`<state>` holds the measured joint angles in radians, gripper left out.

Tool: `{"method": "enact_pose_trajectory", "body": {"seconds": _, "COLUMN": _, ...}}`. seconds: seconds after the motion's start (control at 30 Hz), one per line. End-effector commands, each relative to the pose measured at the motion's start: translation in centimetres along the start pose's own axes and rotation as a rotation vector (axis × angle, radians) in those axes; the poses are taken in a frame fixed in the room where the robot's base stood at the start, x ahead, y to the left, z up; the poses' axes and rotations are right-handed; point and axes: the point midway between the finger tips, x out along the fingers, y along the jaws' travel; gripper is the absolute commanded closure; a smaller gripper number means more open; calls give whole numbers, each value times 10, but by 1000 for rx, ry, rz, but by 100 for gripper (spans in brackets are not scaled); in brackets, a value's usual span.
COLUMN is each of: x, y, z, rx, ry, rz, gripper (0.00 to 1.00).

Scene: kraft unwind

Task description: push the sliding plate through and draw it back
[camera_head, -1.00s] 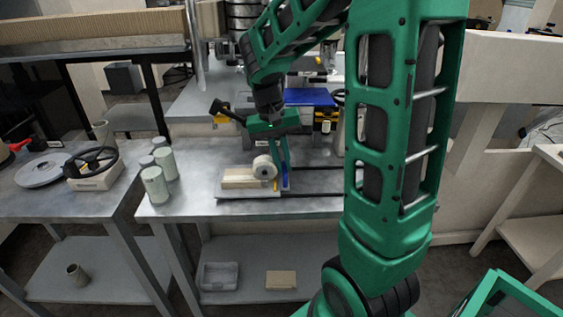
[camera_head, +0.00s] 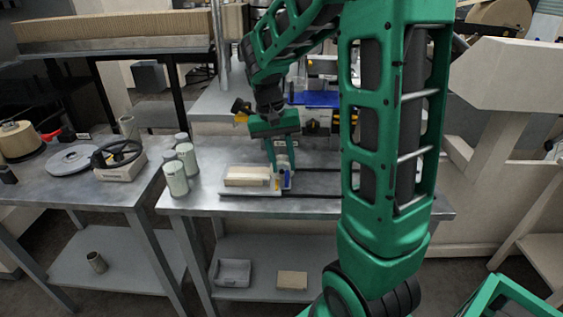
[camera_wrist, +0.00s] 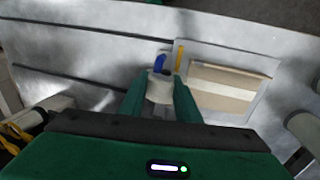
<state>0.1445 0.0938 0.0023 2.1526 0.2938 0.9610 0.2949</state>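The sliding plate (camera_head: 252,191) is a thin grey sheet on the metal table, with a cardboard-coloured block (camera_head: 247,176) lying on it. The plate (camera_wrist: 246,116) and block (camera_wrist: 222,87) show right of my fingers in the wrist view. A blue tab (camera_wrist: 159,63) and a yellow strip (camera_wrist: 179,59) are near the plate's edge. My gripper (camera_wrist: 160,97) has its two green fingers close on either side of a pale rounded piece (camera_wrist: 159,88), seemingly touching it. In the head view my gripper (camera_head: 281,166) is low at the plate's right end. The fingers hide part of the piece.
Dark rails (camera_head: 318,193) run along the table, with bare metal around them. Several pale green canisters (camera_head: 176,177) stand left of the plate. A blue-topped unit (camera_head: 315,99) stands behind.

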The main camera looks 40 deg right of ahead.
Motion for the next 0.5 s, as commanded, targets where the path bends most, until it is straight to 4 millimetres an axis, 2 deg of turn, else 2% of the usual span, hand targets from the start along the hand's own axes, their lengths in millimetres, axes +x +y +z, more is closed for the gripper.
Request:
{"method": "enact_pose_trajectory", "body": {"seconds": 0.17, "x": -10, "y": 0, "z": -1, "rx": 1, "ry": 2, "rz": 0, "gripper": 71}}
{"method": "enact_pose_trajectory", "body": {"seconds": 0.5, "x": -70, "y": 0, "z": -1, "rx": 1, "ry": 4, "rz": -1, "gripper": 71}}
